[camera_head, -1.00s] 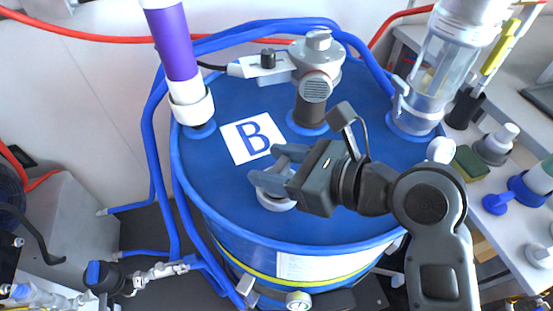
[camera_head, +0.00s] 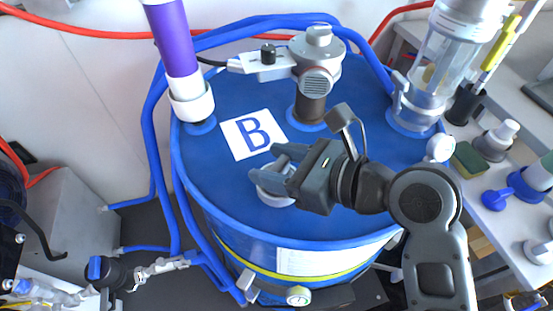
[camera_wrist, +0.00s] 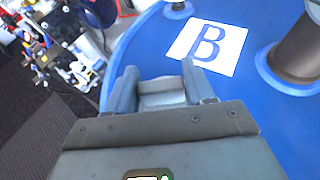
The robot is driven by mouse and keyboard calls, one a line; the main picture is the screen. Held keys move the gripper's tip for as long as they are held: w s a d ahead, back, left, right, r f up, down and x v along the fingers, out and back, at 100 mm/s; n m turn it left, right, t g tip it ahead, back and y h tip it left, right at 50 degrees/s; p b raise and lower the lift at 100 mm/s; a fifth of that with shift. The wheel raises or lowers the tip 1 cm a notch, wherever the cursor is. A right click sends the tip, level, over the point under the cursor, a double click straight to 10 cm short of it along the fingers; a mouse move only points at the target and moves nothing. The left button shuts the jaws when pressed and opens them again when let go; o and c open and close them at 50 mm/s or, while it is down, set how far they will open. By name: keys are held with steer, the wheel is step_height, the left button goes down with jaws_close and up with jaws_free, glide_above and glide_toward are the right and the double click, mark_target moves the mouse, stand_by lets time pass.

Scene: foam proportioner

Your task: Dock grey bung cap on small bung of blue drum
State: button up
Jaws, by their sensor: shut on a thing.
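The blue drum (camera_head: 220,190) stands upright in the middle of the head view, with a white sheet marked B (camera_head: 252,134) on its lid. My gripper (camera_head: 269,170) is over the front part of the lid, its fingers shut on the grey bung cap (camera_head: 275,197). The pale cap also shows between the fingers in the wrist view (camera_wrist: 162,97), largely hidden by them. It is at or very close to the lid; I cannot tell whether it touches. The small bung itself is not visible, hidden by the cap and gripper.
A purple-and-white pipe (camera_head: 176,50) rises at the lid's back left. A grey pump fitting (camera_head: 316,75) stands behind my gripper, and a clear cylinder (camera_head: 435,70) at the back right. Blue hoses (camera_head: 160,150) run down the left side. A bench with loose parts (camera_head: 495,140) is at right.

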mark_target(283, 167)
steer(key=shift+f, duration=0.15)
steer(key=o, duration=0.8)
steer(key=shift+c, duration=0.2)
steer(key=shift+p+v, duration=2.15)
steer(key=shift+v, duration=3.35)
